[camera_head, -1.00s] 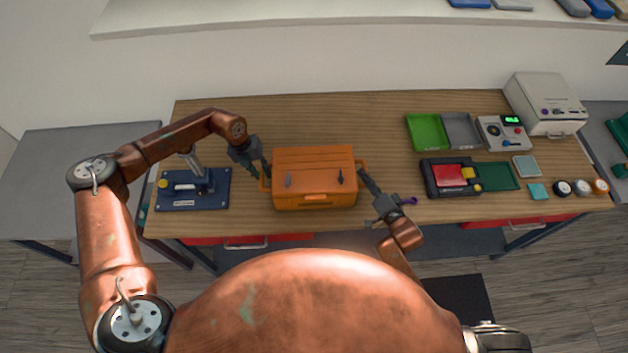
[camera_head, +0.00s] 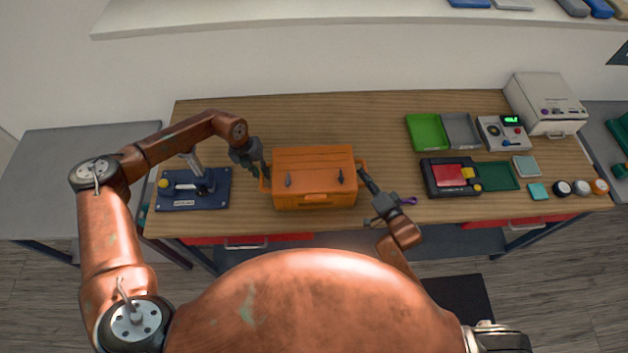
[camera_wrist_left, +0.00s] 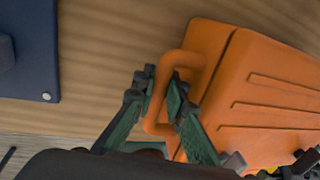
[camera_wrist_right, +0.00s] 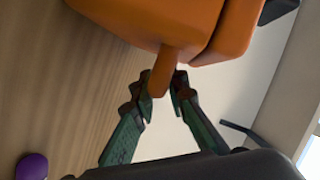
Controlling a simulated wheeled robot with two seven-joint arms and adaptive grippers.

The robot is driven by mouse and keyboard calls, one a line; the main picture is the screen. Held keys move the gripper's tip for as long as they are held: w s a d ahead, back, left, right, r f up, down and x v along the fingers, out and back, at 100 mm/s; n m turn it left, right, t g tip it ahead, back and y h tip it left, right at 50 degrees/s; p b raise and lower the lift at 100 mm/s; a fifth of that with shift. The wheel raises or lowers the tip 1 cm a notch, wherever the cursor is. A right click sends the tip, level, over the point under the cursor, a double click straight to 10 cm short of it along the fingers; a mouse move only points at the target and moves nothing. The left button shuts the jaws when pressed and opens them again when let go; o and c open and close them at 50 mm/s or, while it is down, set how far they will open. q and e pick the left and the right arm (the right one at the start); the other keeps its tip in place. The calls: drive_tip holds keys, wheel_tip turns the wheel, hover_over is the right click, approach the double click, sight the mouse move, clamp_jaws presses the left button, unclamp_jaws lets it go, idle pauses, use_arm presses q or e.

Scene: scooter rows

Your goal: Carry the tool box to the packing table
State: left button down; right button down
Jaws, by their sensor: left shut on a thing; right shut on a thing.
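The orange tool box (camera_head: 314,180) is at the middle of the wooden table, with its lid shut and two dark latches on its front. My left gripper (camera_head: 262,172) is shut on the box's left side handle; the left wrist view shows the fingers (camera_wrist_left: 166,92) on either side of the orange handle loop (camera_wrist_left: 158,105). My right gripper (camera_head: 364,174) is shut on the right side handle, and the right wrist view shows its fingers (camera_wrist_right: 163,88) around the handle end (camera_wrist_right: 163,72). I cannot tell whether the box touches the tabletop.
The wooden table (camera_head: 370,120) also bears a blue fixture (camera_head: 195,190) to the left. To the right are a green tray (camera_head: 426,132), a grey tray (camera_head: 461,130), a red-and-black device (camera_head: 450,177) and a white machine (camera_head: 545,104). A bare grey table (camera_head: 75,175) stands at far left.

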use_arm(q)
drive_tip(key=shift+r, duration=0.25)
use_arm(e)
drive_tip(key=shift+r, duration=0.25)
